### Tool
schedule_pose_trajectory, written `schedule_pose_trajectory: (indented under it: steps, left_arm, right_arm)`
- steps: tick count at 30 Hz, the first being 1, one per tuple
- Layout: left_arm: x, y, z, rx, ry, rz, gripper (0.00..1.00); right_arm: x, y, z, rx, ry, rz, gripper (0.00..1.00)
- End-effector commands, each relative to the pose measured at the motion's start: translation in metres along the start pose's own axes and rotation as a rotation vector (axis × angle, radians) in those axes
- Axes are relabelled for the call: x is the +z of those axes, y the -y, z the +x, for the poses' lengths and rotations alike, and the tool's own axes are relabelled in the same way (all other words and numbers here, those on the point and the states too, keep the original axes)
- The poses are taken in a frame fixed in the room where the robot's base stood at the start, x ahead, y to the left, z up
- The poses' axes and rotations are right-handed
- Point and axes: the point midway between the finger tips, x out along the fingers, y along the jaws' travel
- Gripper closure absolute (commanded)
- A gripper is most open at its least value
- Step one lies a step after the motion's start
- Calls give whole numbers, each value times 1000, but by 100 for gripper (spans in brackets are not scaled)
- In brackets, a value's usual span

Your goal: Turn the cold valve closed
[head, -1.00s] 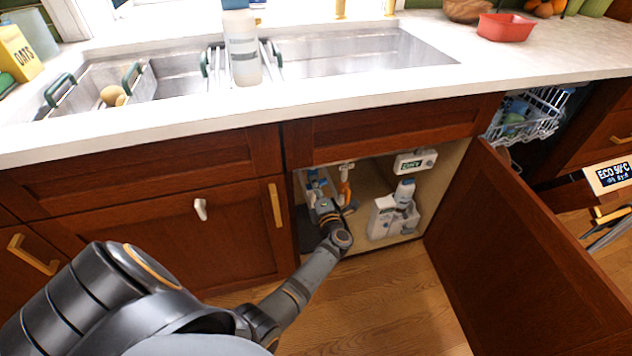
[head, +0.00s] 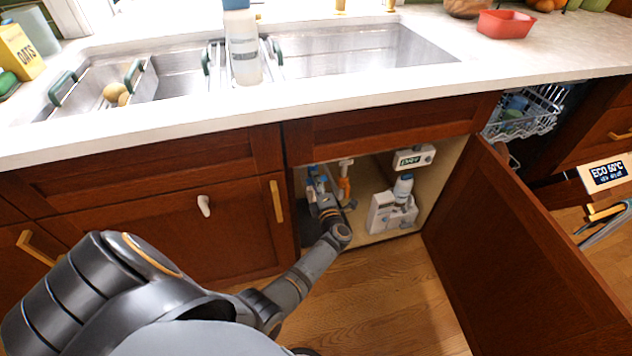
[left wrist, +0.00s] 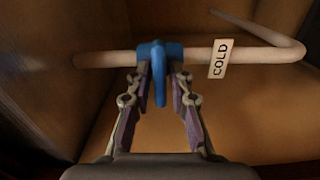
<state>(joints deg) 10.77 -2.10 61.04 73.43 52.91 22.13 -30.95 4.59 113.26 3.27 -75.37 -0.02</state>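The cold valve (left wrist: 158,62) is blue and sits on a pale horizontal pipe (left wrist: 105,60) with a white "COLD" tag (left wrist: 221,58) to its right in the left wrist view. Its blue lever (left wrist: 159,88) points down in that view, across the pipe. My left gripper (left wrist: 160,82) is open, with one finger on each side of the lever and a small gap on both sides. In the head view my left gripper (head: 325,203) reaches into the open cabinet under the sink, below blue parts (head: 316,180); details there are small. My right gripper is not in view.
An orange-handled fitting (head: 345,187) is right of the gripper. A white caddy with a bottle (head: 386,214) stands on the cabinet floor. The open cabinet door (head: 520,260) bounds the right side. The counter edge (head: 330,105) is above.

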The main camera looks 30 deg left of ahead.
Motion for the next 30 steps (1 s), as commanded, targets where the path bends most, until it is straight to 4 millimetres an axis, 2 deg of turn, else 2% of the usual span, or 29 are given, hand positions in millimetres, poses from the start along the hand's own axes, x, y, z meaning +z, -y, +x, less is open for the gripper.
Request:
schedule_pose_trajectory:
  steps: [1,4,5,14,17,24,30]
  left_arm:
    - [1,1,-1,-2,2,0,73]
    - [0,1,0,-2,1,0,59]
    - [0,1,0,-2,1,0,58]
    - [0,1,-3,-2,1,-1,58]
    - [0,2,-17,-3,2,-1,58]
    - [0,2,-62,-4,1,-2,58]
    - [0,0,-76,-1,1,-1,58]
  right_arm:
    - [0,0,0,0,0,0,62]
    - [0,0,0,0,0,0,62]
    - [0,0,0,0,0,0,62]
    - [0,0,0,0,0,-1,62]
    - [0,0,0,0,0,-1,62]
    - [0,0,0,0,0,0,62]
    - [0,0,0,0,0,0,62]
